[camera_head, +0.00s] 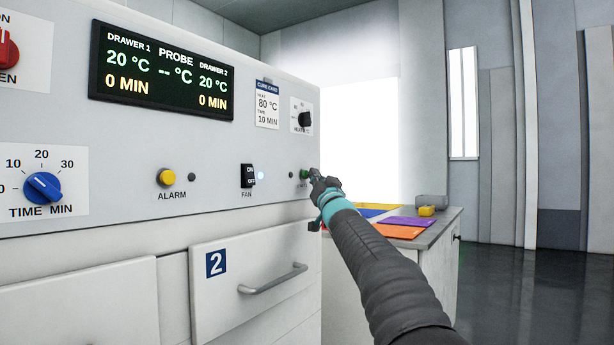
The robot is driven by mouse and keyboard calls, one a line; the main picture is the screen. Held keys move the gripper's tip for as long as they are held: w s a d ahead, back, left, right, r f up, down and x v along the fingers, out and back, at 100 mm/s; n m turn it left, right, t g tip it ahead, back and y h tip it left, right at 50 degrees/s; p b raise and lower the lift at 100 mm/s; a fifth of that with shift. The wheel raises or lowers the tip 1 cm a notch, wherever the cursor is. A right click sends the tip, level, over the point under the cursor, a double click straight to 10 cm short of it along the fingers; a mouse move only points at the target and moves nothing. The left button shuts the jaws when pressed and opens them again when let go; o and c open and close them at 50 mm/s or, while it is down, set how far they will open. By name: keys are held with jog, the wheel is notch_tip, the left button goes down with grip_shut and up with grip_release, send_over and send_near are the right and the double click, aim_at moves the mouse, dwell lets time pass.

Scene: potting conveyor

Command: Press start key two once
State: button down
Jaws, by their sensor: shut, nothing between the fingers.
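A small green key (304,174) sits on the right part of the pale machine panel, beside a small dark dot. Its label below is partly covered by my gripper and cannot be read in full. My gripper (314,174) is shut and empty, with its tips at the green key. I cannot tell whether the tips touch the key or whether the key is pressed in. The display (162,73) reads 20 °C and 0 MIN for both drawers.
The fan switch (247,176), yellow alarm button (166,177) and blue time dial (43,188) are on the same panel. Drawer 2 (232,308) is shut below. A side table (437,236) with coloured sheets stands behind my arm. Open floor lies at right.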

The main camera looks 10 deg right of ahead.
jog(key=shift+w+a, duration=0.3)
jog(key=shift+a, duration=0.05)
dwell(0.7)
jog(key=shift+s+d, duration=0.1)
dwell(0.4)
jog(key=shift+s+d, duration=0.45)
jog(key=shift+d, duration=0.1)
jog(key=s+d, duration=0.1)
jog(key=d, duration=0.1)
jog(key=s+d, duration=0.2)
jog(key=shift+s, duration=0.1)
dwell(0.4)
dwell(0.7)
